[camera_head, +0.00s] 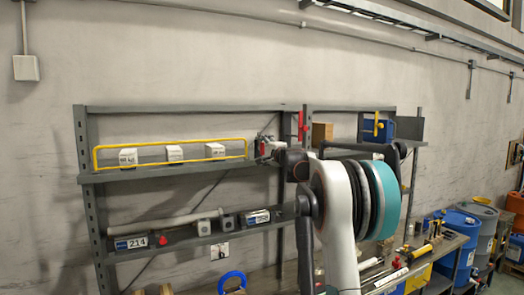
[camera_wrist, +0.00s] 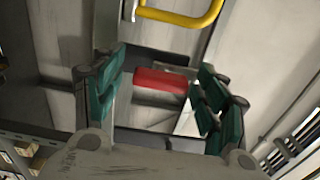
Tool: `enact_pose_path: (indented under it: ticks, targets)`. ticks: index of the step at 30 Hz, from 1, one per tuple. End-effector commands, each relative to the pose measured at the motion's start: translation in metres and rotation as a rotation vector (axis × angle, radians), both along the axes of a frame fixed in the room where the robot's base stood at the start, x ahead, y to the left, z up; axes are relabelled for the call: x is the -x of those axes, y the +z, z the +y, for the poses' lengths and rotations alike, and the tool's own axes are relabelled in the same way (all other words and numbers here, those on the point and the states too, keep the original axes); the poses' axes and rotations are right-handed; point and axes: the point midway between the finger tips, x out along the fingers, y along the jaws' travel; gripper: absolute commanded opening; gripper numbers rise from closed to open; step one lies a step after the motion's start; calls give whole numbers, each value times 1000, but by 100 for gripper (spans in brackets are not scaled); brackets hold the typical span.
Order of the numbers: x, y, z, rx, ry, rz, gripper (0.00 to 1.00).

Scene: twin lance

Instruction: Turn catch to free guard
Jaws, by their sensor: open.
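The yellow guard (camera_head: 170,143) is a tubular rail across the front of the upper left shelf; its rounded end (camera_wrist: 185,18) shows at the top of the wrist view. A red catch (camera_wrist: 160,82) lies between the green-padded fingers of my gripper (camera_wrist: 158,96), close to the guard's end. The fingers are open, with a gap visible on each side of the red piece. In the head view, my gripper (camera_head: 272,151) is at the right end of the guard, and my arm partly hides this spot. I cannot tell the catch's exact turn.
A red upright piece (camera_head: 301,125) is on the post just right of my gripper. A blue bin (camera_head: 376,131) stands on the right shelf. A lower shelf (camera_head: 180,242) holds a long tube and labelled parts.

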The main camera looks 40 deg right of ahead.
Motion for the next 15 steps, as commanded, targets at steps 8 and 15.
enact_pose_path:
  ticks: [8, 15]
  targets:
    - [47, 0, 10, 0, -2, 0, 67]
    - [87, 0, 20, -1, -2, 0, 67]
